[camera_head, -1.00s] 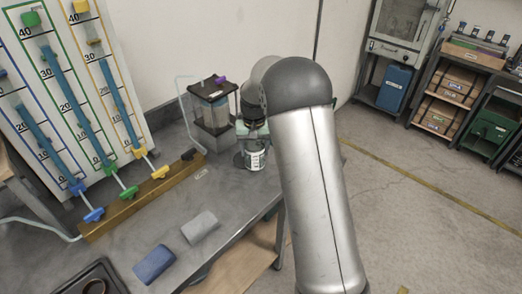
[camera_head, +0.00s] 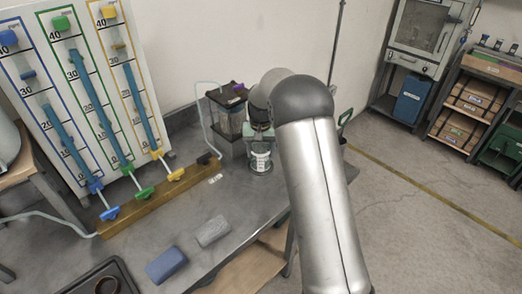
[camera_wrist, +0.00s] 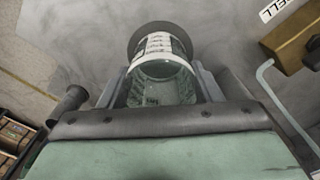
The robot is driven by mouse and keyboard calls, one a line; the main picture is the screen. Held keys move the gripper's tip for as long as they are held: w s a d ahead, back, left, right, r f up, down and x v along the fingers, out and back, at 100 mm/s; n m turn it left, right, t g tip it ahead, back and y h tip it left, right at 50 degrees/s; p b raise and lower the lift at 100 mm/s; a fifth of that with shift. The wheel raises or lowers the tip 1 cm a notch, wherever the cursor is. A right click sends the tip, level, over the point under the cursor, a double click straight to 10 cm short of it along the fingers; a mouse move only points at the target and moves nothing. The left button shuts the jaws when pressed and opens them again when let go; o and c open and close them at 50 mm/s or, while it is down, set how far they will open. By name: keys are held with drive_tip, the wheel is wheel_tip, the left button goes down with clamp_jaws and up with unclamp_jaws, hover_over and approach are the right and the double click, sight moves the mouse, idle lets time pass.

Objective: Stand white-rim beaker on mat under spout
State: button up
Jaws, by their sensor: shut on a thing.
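My gripper (camera_wrist: 160,98) is shut on a clear glass beaker with a white band at its rim (camera_wrist: 158,68). In the head view the beaker (camera_head: 260,159) is low over the bench, just right of the dark-framed tank (camera_head: 226,112). It looks upright there. In the wrist view a dark round disc (camera_wrist: 138,37) shows around the beaker's far end; it may be the mat. I cannot tell whether the beaker touches it. A pale bent tube (camera_head: 203,115) stands left of the tank. No spout over the beaker is clearly visible; my arm hides part of that area.
A wooden rail (camera_head: 160,199) with blue, green and yellow valves stands before the scaled board (camera_head: 95,95). A grey block (camera_head: 212,231) and a blue block (camera_head: 166,265) lie on the bench (camera_head: 225,195). A dark tray (camera_head: 125,278) is at the front left.

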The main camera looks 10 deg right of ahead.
drive_tip(key=shift+f, duration=0.35)
drive_tip(key=o, duration=1)
drive_tip(key=shift+o, duration=0.2)
drive_tip(key=shift+r, duration=0.1)
wheel_tip(320, 180, up, 16)
drive_tip(key=b, duration=0.3)
drive_tip(key=s+r, duration=0.3)
drive_tip(key=s, duration=0.5)
drive_tip(key=s+f, duration=0.3)
drive_tip(key=s, duration=0.7)
drive_tip(key=s+d+f+n, duration=0.1)
drive_tip(key=s+f, duration=0.2)
drive_tip(key=s, duration=0.7)
drive_tip(key=s+f+n, duration=0.1)
drive_tip(key=s+f, duration=0.3)
drive_tip(key=s, duration=0.6)
drive_tip(key=shift+s+d+t, duration=0.2)
drive_tip(key=shift+s+t, duration=0.1)
drive_tip(key=shift+s, duration=0.05)
